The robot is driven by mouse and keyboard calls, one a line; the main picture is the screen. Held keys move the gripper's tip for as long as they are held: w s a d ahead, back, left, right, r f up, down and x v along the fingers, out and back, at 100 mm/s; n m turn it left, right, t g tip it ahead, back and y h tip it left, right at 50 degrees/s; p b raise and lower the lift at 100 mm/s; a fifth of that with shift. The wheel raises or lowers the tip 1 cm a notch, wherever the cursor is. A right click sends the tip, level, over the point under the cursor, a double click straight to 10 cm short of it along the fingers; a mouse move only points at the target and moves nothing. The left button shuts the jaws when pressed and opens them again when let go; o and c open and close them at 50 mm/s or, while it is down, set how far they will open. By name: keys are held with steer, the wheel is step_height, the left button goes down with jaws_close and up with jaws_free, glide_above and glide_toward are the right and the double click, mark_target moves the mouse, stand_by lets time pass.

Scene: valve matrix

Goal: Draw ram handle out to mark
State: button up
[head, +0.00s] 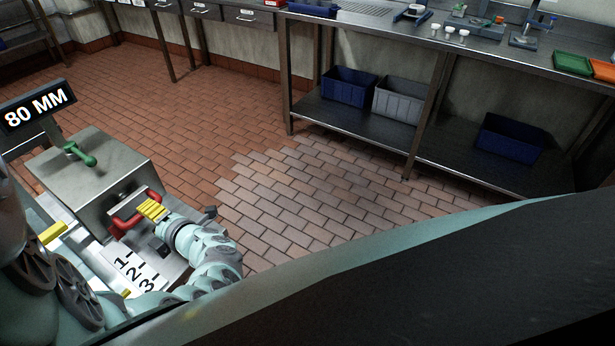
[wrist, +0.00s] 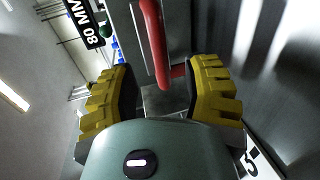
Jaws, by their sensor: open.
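The red ram handle (head: 124,222) is a bent bar on the front of a grey metal box (head: 100,160). My gripper (head: 152,209) is at the handle, its yellow fingers beside the bar. In the wrist view, my gripper (wrist: 163,88) is open, with its ridged yellow fingers apart. The red handle (wrist: 152,45) runs down into the gap between them; I see no finger closed on it. A white scale (head: 138,272) marked 1, 2, 3 lies in front of the box. A sign (head: 38,106) reads 80 MM.
A green lever (head: 80,154) sits on top of the box. A yellow block (head: 53,233) is left of the scale. A steel bench (head: 400,35) with bins on its lower shelf stands across the room. The tiled floor (head: 290,190) between is clear.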

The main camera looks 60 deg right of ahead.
steer(key=shift+x, duration=2)
steer(key=shift+w+f+b, duration=0.1)
steer(key=shift+w+b, duration=0.2)
steer(key=shift+w, duration=0.25)
steer(key=shift+c, duration=0.2)
jaws_close()
